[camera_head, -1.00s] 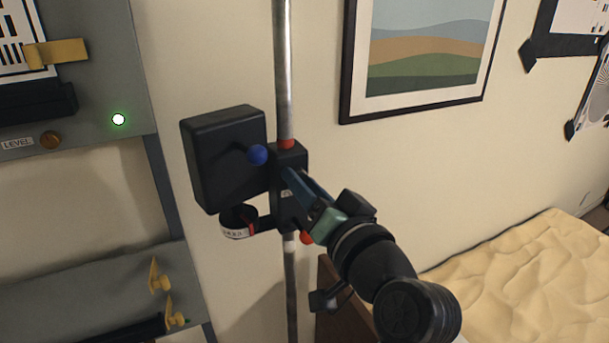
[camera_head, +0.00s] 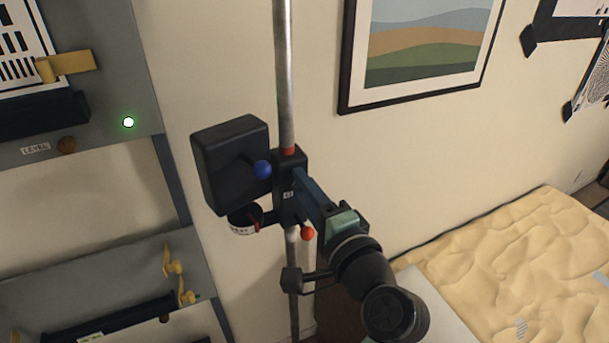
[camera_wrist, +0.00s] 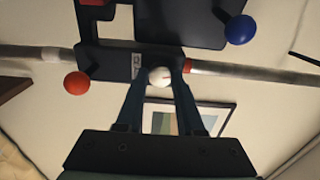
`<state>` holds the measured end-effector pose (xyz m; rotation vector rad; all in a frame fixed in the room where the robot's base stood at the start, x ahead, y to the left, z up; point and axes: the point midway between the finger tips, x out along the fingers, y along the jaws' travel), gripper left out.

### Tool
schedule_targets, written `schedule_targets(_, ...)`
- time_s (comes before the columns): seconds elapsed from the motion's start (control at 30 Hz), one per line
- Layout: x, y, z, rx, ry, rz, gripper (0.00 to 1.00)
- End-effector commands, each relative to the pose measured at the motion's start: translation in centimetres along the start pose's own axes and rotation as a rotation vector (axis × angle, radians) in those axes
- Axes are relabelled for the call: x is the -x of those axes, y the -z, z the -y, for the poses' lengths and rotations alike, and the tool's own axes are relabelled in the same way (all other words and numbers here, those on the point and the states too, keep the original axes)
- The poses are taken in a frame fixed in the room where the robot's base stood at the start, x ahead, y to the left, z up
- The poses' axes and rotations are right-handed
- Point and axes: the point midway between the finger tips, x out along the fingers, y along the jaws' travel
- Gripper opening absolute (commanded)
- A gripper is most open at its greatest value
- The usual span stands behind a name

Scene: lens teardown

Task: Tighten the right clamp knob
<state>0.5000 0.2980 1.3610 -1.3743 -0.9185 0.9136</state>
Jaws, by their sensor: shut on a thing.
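The black clamp block (camera_head: 290,160) sits on the vertical metal pole and carries a dark box. In the wrist view, a round white knob (camera_wrist: 159,76) with a small red mark stands on the clamp block (camera_wrist: 112,62). My gripper (camera_wrist: 158,82) has its two blue fingers shut on this knob, one on each side. In the head view, my gripper (camera_head: 298,184) meets the clamp's right side and hides the white knob. A blue ball knob (camera_head: 262,170) and an orange-red ball knob (camera_head: 307,233) are apart from the fingers.
The dark box (camera_head: 230,165) and a small ring with a white scale (camera_head: 245,220) are left of the pole (camera_head: 284,80). A grey rack (camera_head: 150,100) with a lit green lamp (camera_head: 128,122) stands left. A bed (camera_head: 520,260) lies at lower right.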

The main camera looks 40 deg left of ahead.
Motion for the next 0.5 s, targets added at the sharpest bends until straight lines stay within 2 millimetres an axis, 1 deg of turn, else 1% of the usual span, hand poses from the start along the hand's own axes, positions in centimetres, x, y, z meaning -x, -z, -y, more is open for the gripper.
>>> schedule_targets(0.03, 0.03, 0.04, 0.32, -0.038, -0.002, -0.001, 0.0)
schedule_targets(0.2, 0.04, 0.05, 0.25, -0.149, -0.001, -0.001, 0.0)
schedule_targets(0.5, 0.03, 0.06, 0.08, -0.259, -0.001, -0.002, 0.0)
